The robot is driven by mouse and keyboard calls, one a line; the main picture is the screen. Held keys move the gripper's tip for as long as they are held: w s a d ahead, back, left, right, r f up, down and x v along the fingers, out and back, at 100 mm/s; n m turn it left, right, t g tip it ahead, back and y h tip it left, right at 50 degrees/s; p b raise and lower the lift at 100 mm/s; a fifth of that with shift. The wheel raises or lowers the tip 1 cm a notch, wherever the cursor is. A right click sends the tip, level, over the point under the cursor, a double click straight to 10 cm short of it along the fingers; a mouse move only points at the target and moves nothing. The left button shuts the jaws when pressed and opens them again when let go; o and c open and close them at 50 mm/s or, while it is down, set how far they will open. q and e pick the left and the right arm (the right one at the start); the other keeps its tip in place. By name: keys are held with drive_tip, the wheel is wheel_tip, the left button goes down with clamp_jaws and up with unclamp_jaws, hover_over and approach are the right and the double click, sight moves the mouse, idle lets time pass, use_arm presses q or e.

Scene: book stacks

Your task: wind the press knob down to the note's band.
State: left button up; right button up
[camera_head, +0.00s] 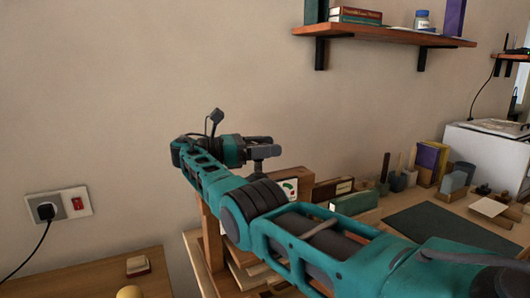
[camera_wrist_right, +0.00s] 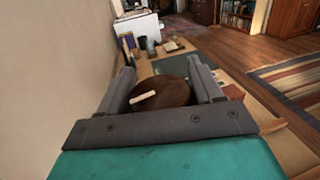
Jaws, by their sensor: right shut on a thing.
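My right gripper (camera_wrist_right: 162,86) is shut on a round dark brown knob (camera_wrist_right: 178,94), with one finger on each side of it. A pale bar marks the knob's top and points to the left and slightly down in the right wrist view. In the head view my right gripper (camera_head: 262,154) is above a wooden press frame (camera_head: 206,238), partly behind my own arm. A small white card with green and red marks (camera_head: 290,187) shows beside the arm; I cannot read it or make out a band. The knob is not clear in the head view. My left gripper is out of view.
A dark green mat (camera_head: 455,229) lies on the table at right. Several books and blocks stand behind it, with a purple book (camera_head: 428,157) among them. A wall shelf (camera_head: 385,29) hangs above. A wall socket (camera_head: 58,205) with a black plug is at left.

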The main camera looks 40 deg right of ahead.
drive_tip(key=shift+d+r, duration=0.1)
drive_tip(key=shift+r, duration=0.3)
drive_tip(key=o, duration=0.9)
drive_tip(key=shift+f, duration=0.1)
drive_tip(key=shift+o, duration=0.3)
drive_tip(key=shift+f, duration=0.1)
